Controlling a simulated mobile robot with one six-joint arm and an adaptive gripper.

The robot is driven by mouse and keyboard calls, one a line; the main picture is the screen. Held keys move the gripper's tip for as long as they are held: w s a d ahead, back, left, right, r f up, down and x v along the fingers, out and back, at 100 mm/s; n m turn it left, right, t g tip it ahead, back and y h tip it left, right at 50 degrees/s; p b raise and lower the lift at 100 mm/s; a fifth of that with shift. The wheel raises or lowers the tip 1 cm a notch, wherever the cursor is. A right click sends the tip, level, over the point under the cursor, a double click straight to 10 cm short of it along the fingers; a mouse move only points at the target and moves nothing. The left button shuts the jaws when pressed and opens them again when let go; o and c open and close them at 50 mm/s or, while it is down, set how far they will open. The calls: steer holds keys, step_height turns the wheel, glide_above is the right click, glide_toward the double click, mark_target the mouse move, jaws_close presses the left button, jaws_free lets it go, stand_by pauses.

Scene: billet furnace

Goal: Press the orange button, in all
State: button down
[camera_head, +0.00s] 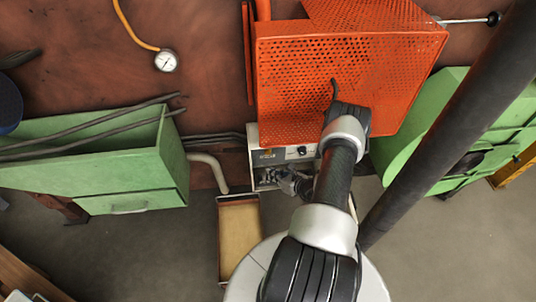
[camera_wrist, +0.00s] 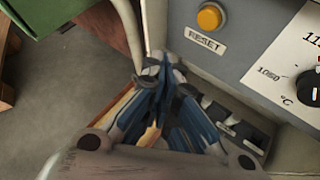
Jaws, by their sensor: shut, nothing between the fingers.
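The orange button (camera_wrist: 209,17) is round and sits on a grey control panel (camera_wrist: 240,50) in the wrist view, just above a label reading RESET. My gripper (camera_wrist: 163,68) is shut and empty. Its fingertips show below and left of the button, apart from it in the picture. In the head view my gripper (camera_head: 287,183) is in front of the lower part of the control box (camera_head: 253,160), below the orange perforated guard. The button is too small to make out surely there, and my arm covers the box's right side.
A dial (camera_wrist: 309,87) with temperature marks is right of the button. Several dark switches (camera_wrist: 243,129) line the panel's lower edge. The orange perforated guard (camera_head: 300,80) overhangs the box. A pale pipe (camera_head: 208,170) and green cabinet (camera_head: 130,165) stand left; a shallow tray (camera_head: 222,240) lies below.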

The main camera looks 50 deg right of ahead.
mark_target(268, 152)
steer(key=shift+w+d+b, duration=0.65)
steer(key=shift+w+d, duration=0.3)
steer(key=shift+w, duration=0.2)
steer(key=shift+w+d+b, duration=0.6)
steer(key=shift+w+d, duration=0.35)
steer(key=shift+w, duration=0.15)
steer(key=shift+w+d+b, duration=0.25)
steer(key=shift+w+b, duration=0.05)
steer(key=shift+b, duration=0.1)
steer(key=shift+w+d+b, duration=0.3)
steer(key=shift+w, duration=0.05)
stand_by(0.3)
stand_by(0.4)
steer(key=shift+s+a, duration=0.55)
steer(key=shift+s, duration=0.1)
steer(key=shift+s+p, duration=0.1)
steer(key=shift+p, duration=0.2)
